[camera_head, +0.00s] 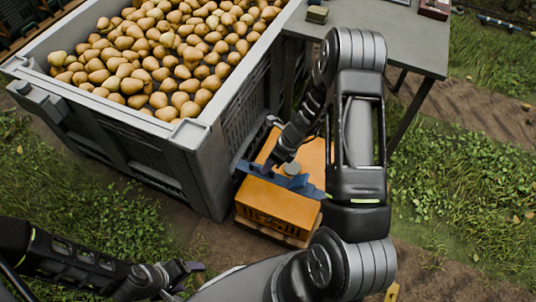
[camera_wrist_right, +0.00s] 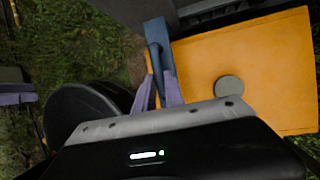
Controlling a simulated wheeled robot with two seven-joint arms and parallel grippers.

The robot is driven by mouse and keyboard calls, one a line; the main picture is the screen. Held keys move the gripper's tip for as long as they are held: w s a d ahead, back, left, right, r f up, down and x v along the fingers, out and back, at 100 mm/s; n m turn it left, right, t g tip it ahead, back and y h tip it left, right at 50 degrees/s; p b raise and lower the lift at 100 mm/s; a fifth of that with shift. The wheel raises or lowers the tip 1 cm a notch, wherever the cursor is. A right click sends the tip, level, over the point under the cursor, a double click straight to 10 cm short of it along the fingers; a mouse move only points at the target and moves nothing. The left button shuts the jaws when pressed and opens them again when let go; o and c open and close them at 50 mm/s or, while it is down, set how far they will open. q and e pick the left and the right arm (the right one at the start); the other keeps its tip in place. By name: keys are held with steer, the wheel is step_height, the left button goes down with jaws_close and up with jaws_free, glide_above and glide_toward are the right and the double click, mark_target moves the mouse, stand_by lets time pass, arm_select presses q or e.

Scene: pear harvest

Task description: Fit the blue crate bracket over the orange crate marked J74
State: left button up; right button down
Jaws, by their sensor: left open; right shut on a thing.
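My right gripper (camera_wrist_right: 163,88) is shut on the bracket (camera_wrist_right: 157,42), which sticks out beyond the fingers along the crate's edge. My left gripper (camera_head: 188,274) is open and empty at the lower left, apart from the crate.
The grey bin (camera_head: 228,112) full of pears stands close behind and left of the crate. A grey table (camera_head: 420,42) stands at the upper right, with small items on it.

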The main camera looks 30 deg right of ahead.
steer(key=shift+s+a+r, duration=0.1)
steer(key=shift+f, duration=0.25)
step_height(320, 180, down, 3)
steer(key=b, duration=0.3)
steer(key=shift+f, duration=0.15)
steer(key=shift+f+b, duration=2.1)
steer(key=shift+f, duration=0.3)
steer(key=shift+f+b, duration=1.35)
steer(key=shift+f, duration=0.55)
steer(key=c, duration=1.3)
jaws_free()
steer(key=shift+c, duration=0.2)
